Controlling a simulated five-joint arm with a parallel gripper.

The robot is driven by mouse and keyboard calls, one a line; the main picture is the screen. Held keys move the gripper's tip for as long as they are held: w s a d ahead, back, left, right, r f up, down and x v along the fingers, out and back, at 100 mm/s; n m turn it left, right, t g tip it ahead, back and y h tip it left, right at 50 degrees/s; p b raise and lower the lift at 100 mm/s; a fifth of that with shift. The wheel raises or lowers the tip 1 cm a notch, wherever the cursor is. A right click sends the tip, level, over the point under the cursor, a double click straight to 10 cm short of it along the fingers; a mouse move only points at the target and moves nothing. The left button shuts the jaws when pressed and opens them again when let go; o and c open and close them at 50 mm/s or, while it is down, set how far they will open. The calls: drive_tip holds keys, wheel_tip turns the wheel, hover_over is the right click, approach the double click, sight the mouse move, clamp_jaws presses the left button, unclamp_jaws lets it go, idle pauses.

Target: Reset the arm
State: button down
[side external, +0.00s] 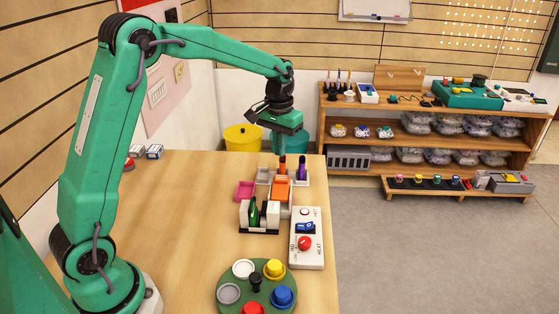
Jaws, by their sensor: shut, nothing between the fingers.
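My green arm reaches across from the left. My gripper (282,150) points down above the far right part of the table (190,220). It is shut and holds nothing. Its tip is close over an orange and black item (282,166) among small containers. I cannot tell whether it touches that item.
Below the gripper are an orange tray (281,190), a pink tray (244,191) and a white holder with green pieces (259,215). A white control box (306,238) and a green turntable (257,284) with coloured knobs stand nearer. The table's middle left is clear.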

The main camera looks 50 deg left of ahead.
drive_tip(key=s+d+r+t, duration=0.1)
drive_tip(key=s+d+r, duration=0.1)
drive_tip(key=s+r, duration=0.4)
drive_tip(key=s+d+r+m+t, duration=0.1)
drive_tip(key=s+d+t, duration=0.1)
drive_tip(key=s, duration=0.8)
drive_tip(key=s+d+r+m+t, duration=0.1)
drive_tip(key=s+d+r+t, duration=0.1)
drive_tip(key=s, duration=0.8)
drive_tip(key=shift+s+m, duration=0.3)
drive_tip(key=shift+m, duration=0.1)
